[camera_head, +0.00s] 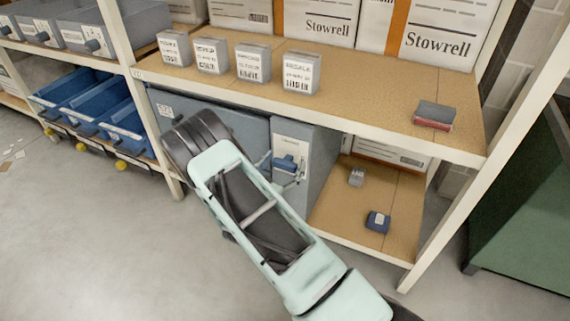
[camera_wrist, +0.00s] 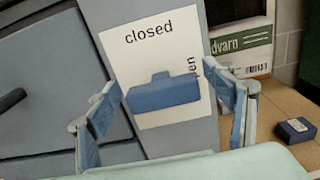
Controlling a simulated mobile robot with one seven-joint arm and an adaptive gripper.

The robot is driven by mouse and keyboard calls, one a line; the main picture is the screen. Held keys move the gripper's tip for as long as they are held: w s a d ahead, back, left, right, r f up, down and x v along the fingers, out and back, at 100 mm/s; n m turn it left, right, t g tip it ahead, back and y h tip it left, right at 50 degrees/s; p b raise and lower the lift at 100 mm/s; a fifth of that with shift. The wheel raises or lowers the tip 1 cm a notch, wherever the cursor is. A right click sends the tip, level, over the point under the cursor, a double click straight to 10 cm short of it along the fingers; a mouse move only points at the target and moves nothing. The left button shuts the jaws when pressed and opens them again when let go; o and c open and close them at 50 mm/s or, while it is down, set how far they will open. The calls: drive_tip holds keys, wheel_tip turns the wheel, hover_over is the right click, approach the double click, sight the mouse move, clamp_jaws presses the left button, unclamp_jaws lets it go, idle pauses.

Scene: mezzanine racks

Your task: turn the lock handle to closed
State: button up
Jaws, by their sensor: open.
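The blue lock handle (camera_head: 285,164) is on a white label plate on the front of a grey cabinet (camera_head: 311,155). In the wrist view the handle (camera_wrist: 163,93) lies nearly level in the picture, with a small tab on its upper edge. The label (camera_wrist: 150,50) reads "closed" above the handle; a sideways word ending in "en" at its right is partly hidden. My gripper (camera_wrist: 165,112) is open, with one blue-padded finger on each side of the handle and visible gaps to both. Whether the fingers reach its depth is unclear.
A shelf board (camera_head: 380,110) with small labelled boxes runs above the cabinet. The lower shelf (camera_head: 338,205), right of the cabinet, carries a small grey box (camera_head: 356,177) and a blue box (camera_head: 377,221). A white rack post (camera_head: 490,190) stands at right. The floor at left is mostly clear.

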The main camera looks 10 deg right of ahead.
drive_tip(key=c, duration=1.2)
drive_tip(key=shift+o, duration=0.2)
drive_tip(key=shift+n, duration=0.4)
drive_tip(key=n+p, duration=0.2)
drive_tip(key=n, duration=0.1)
drive_tip(key=shift+w+a+n, duration=0.15)
drive_tip(key=shift+a+n, duration=0.05)
drive_tip(key=shift+n, duration=0.1)
drive_tip(key=n+p, duration=0.1)
drive_tip(key=n, duration=0.1)
drive_tip(key=n+p, duration=0.1)
drive_tip(key=n, duration=0.1)
drive_tip(key=shift+w+a+f+n, duration=0.1)
drive_tip(key=shift+a+n, duration=0.05)
drive_tip(key=shift+n, duration=0.15)
drive_tip(key=n, duration=0.2)
drive_tip(key=n+p, duration=0.1)
drive_tip(key=n, duration=0.1)
drive_tip(key=shift+a+f+n, duration=0.1)
drive_tip(key=shift+f+n, duration=0.1)
drive_tip(key=shift+n, duration=0.1)
drive_tip(key=shift+w+f+n+p, duration=0.1)
drive_tip(key=shift+f+n+p, duration=0.1)
drive_tip(key=shift+n, duration=0.85)
drive_tip(key=shift+f+n+p, duration=0.1)
drive_tip(key=shift+n+p, duration=0.05)
drive_tip(key=shift+n, duration=0.9)
